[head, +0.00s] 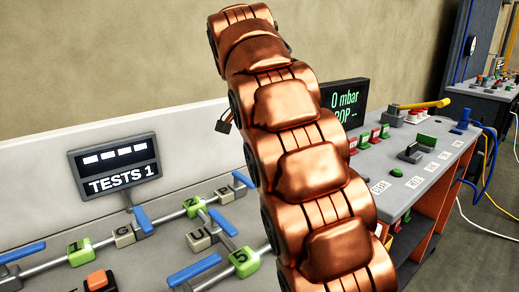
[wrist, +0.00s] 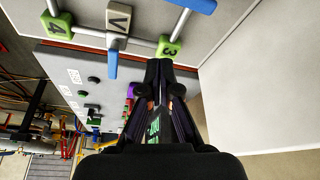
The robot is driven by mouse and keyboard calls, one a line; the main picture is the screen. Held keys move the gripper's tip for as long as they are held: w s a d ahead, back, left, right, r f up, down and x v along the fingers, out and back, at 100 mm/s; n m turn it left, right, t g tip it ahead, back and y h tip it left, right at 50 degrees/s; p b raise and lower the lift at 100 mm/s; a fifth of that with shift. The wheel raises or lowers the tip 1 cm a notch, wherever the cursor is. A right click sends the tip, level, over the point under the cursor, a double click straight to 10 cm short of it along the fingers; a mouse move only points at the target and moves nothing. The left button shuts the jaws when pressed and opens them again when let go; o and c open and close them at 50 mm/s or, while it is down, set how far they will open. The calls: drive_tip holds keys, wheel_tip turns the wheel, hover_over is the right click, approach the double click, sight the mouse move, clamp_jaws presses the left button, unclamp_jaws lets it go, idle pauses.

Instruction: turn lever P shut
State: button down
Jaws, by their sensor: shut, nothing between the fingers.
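In the head view a pale block (head: 224,193), whose letter looks like P but is hard to read, sits on a pipe at the back of the panel. A blue lever (head: 243,180) stands beside it, close to my arm. My gripper (wrist: 158,68) shows in the wrist view, shut and empty. Its fingertips appear just below the green block 3 (wrist: 170,47); I cannot tell whether they touch it. A block marked V (wrist: 118,17) with a blue lever (wrist: 113,64) is to their left. No P label is readable in the wrist view. The gripper is hidden in the head view.
My arm covers the middle of the head view. A TESTS 1 display (head: 115,168) stands behind the pipes. Other blue levers (head: 143,219) and an orange button (head: 100,281) lie at left. A grey bench (head: 410,160) with switches is at right.

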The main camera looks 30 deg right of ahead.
drive_tip(key=shift+a+r, duration=0.2)
drive_tip(key=shift+r, duration=0.3)
drive_tip(key=shift+s, duration=0.1)
